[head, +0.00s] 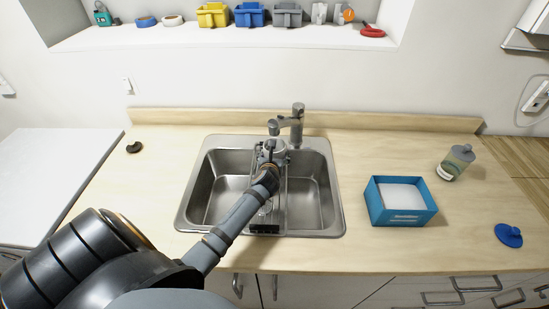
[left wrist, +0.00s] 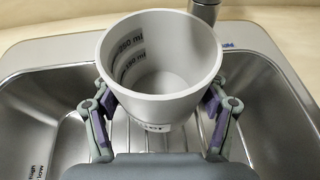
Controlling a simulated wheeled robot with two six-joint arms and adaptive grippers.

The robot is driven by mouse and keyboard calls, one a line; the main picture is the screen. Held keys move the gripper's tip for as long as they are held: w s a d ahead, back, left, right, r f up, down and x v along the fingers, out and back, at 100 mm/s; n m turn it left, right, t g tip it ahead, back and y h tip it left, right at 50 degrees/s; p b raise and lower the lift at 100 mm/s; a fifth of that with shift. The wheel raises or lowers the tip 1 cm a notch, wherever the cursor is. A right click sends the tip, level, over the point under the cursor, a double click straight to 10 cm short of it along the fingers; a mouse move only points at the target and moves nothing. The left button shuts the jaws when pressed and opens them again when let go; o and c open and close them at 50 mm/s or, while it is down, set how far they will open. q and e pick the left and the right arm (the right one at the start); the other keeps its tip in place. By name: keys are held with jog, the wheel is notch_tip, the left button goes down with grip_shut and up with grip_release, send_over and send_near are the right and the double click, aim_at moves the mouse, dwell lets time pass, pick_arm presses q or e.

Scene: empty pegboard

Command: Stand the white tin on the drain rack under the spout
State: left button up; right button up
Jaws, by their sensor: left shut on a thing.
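The white tin (left wrist: 162,100) is upright and open at the top, with dark volume marks inside; it looks empty. My left gripper (head: 268,148) is shut on it, one finger on each side, as the left wrist view shows (left wrist: 160,108). The drain rack (head: 266,228) lies across the middle of the sink, and its bars (left wrist: 140,135) show below the tin. I cannot tell whether the tin touches the rack. The spout (head: 274,127) belongs to the grey tap (head: 297,122) at the back of the sink, close to the gripper. My right gripper is not in view.
The steel sink (head: 190,215) has a bowl on each side of the rack. A small dark object (head: 134,147) lies at the left.

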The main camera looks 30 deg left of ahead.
pick_arm(q)
jog(key=shift+d+f, duration=0.1)
jog(key=shift+f, duration=0.6)
jog(key=shift+f, duration=0.1)
jog(key=o, duration=1.6)
jog(key=shift+c, duration=0.2)
jog(key=v, duration=1.2)
jog(key=shift+b, duration=0.3)
